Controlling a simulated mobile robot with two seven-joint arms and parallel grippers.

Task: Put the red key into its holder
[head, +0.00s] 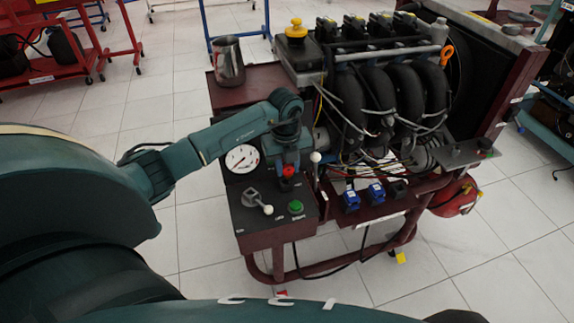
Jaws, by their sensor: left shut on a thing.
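The red key (288,171) shows as a small red piece low between the fingers of my left gripper (287,178). My left gripper points down and is shut on the key, just above the dark control panel (246,222) of the engine stand. The panel holds a green button (295,206) just below the gripper and a lever with a white knob (262,207) to its left. I cannot make out the key's holder; the gripper may hide it. Whether the key touches the panel cannot be told. My right gripper is not in view.
A round white gauge (242,158) stands left of the gripper, and a white-knobbed stick (315,157) close to its right. The engine (378,95) rises behind. A metal jug (228,62) stands on the stand's back left corner. Blue connectors (376,193) sit to the right.

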